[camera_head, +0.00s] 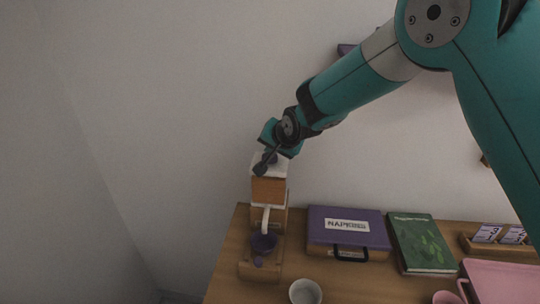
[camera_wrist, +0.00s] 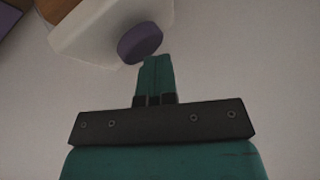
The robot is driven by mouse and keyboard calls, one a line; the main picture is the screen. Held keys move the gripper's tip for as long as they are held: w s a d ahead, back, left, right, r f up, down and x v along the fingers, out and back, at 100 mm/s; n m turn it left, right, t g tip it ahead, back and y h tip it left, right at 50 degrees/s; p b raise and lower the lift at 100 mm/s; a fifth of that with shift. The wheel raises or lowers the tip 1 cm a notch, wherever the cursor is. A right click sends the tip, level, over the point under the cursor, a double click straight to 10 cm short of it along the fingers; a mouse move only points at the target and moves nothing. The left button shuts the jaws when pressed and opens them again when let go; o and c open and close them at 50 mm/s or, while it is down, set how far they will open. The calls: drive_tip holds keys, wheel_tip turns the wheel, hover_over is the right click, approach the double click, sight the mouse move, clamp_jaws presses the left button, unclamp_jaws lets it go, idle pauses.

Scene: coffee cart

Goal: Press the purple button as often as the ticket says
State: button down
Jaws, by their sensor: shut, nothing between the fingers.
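The purple button (camera_wrist: 140,43) is a round disc on the white top part (camera_wrist: 95,28) of the coffee machine in the wrist view. The machine (camera_head: 268,190), brown and white, stands at the table's left end in the head view. My gripper (camera_head: 262,167) is at its white top and hides the button there. In the wrist view my gripper (camera_wrist: 154,60) is shut and empty, its fingertips right by the button's lower edge. I cannot tell whether they touch it. Cards (camera_head: 487,232) with purple print stand in a wooden holder at the right; their writing is too small to read.
A purple cup (camera_head: 263,243) sits under the machine's spout. A white cup (camera_head: 305,291) stands at the front. A purple case (camera_head: 372,222), a green book (camera_head: 422,240) and a pink box (camera_head: 500,283) fill the right side. A plain wall is close behind.

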drive_tip(key=shift+f+b, duration=0.3)
drive_tip(key=shift+f, duration=0.1)
drive_tip(key=shift+r, duration=0.1)
idle(0.4)
drive_tip(key=shift+r+p, duration=0.7)
drive_tip(key=shift+r, duration=0.45)
drive_tip(key=shift+r+p, duration=1.3)
drive_tip(key=shift+r, duration=1.2)
wheel_tip(320, 180, up, 4)
drive_tip(key=shift+f+p, duration=0.1)
drive_tip(key=shift+p, duration=0.65)
